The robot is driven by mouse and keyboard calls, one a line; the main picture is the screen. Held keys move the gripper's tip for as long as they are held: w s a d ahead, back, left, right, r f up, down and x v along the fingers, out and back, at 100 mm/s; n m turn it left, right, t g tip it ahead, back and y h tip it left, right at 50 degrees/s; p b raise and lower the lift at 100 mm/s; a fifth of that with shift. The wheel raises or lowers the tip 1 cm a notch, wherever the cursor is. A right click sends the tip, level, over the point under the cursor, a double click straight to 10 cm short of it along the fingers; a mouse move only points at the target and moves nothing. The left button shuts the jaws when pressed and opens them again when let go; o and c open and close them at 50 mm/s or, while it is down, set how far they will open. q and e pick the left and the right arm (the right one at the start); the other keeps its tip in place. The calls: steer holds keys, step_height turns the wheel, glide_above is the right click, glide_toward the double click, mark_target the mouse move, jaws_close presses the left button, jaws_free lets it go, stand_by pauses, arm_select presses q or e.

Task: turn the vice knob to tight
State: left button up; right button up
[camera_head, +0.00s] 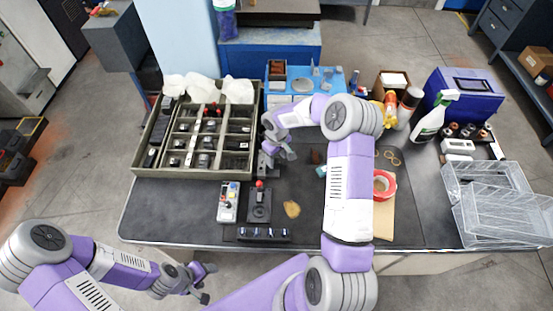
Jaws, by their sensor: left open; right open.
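A small black device with a red ball knob (259,184) stands near the bench's front edge, on a dark flat base (259,208). A dark grey block (265,165), possibly the vice, stands just behind it, partly below my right gripper. I cannot tell for sure which part is the vice knob, or its setting. My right gripper (279,152) is open above the bench, near the grey block; contact cannot be made out. My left gripper (208,283) is open and empty, low in front of the bench's front edge, away from the knob.
A green divided tray (139,160) fills the back left. A control box (227,202) stands left of the red knob, a dark rack (264,235) in front. The bench's front left is clear.

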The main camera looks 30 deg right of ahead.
mark_target(277, 162)
steer(key=shift+f, duration=0.5)
steer(key=shift+c, duration=0.3)
steer(key=c, duration=1)
steer(key=shift+m+b, duration=0.3)
steer(key=shift+b, duration=0.15)
steer(key=o, duration=1.1)
steer(key=shift+c, duration=0.2)
steer(key=shift+r+p, duration=0.6)
steer(key=shift+r, duration=3.2)
